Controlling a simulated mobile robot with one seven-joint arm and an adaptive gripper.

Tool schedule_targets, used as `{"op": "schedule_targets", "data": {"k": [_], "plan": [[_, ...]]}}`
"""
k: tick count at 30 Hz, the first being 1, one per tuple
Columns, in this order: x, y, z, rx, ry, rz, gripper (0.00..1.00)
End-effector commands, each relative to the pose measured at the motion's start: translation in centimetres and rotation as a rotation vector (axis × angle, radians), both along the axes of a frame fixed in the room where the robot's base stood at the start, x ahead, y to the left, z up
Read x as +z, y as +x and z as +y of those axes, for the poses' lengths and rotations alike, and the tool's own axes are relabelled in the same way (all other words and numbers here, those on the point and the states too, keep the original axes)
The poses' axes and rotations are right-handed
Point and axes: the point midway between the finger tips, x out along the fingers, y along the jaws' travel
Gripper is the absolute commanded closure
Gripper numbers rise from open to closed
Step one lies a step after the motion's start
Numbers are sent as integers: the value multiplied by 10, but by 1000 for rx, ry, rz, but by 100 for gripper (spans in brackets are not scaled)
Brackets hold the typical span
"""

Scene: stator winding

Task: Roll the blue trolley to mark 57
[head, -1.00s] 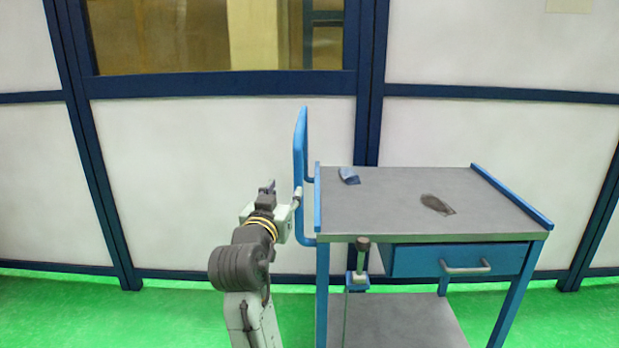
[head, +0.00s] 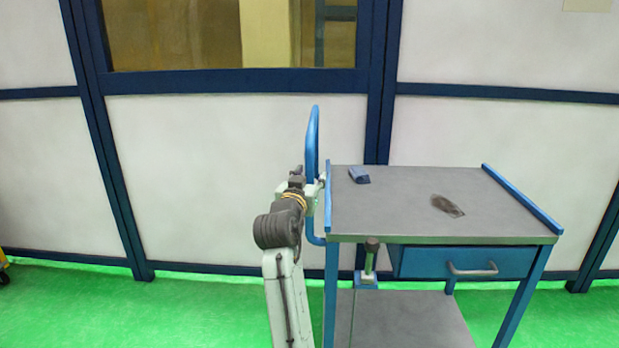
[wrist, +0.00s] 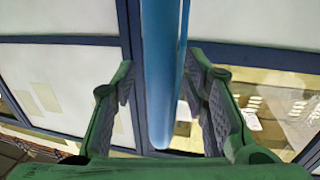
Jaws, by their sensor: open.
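The blue trolley (head: 400,222) stands right of centre in the head view, with a grey top, a lower shelf and a blue drawer (head: 425,262). Its upright blue push handle (head: 312,135) is on the left side. My gripper (head: 320,184) is beside the handle's middle. In the wrist view the blue handle bar (wrist: 160,75) runs between the two open fingers of my gripper (wrist: 163,95), with a gap on both sides. The fingers are not closed on it. I see no mark 57 in these frames.
A small blue item (head: 359,176) and a dark flat item (head: 447,206) lie on the trolley top. A clamp-like tool (head: 370,265) is at its front left. White wall panels (head: 230,150) stand behind.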

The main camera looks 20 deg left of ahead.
Motion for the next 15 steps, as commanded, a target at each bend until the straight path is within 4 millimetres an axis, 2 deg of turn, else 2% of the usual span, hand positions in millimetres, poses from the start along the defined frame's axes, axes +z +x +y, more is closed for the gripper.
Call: {"op": "schedule_targets", "data": {"k": [4,15], "plan": [[0,0,0,0,0,0,61],[0,0,0,0,0,0,86]]}}
